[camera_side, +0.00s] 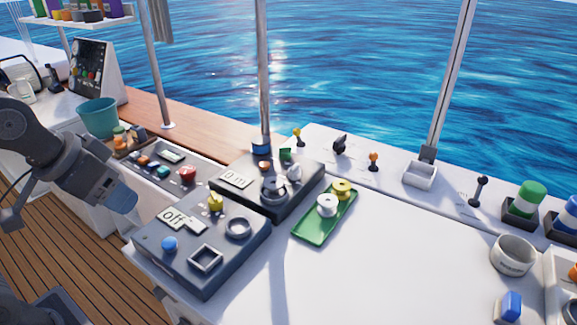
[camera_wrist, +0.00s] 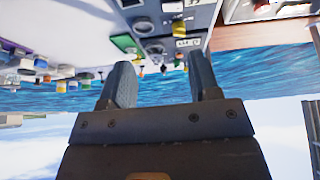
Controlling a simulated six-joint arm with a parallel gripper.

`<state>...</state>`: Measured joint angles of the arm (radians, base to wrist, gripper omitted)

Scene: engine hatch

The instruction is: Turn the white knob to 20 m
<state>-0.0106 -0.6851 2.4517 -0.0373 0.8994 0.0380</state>
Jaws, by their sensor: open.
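A dark box (camera_side: 288,202) on the white counter carries a display (camera_side: 235,180) that reads "0 m". A small white knob (camera_side: 294,173) stands at the back right of this box, behind a larger grey round part (camera_side: 273,188). The wrist view looks upside down, and the white knob is too small to make out there.
A second grey box (camera_side: 205,275) in front has an "off" display (camera_side: 173,217), a yellow knob (camera_side: 215,201) and a blue button (camera_side: 169,243). A green tray (camera_side: 314,233) holds white and yellow spools. A teal bucket (camera_side: 99,117) stands behind my arm.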

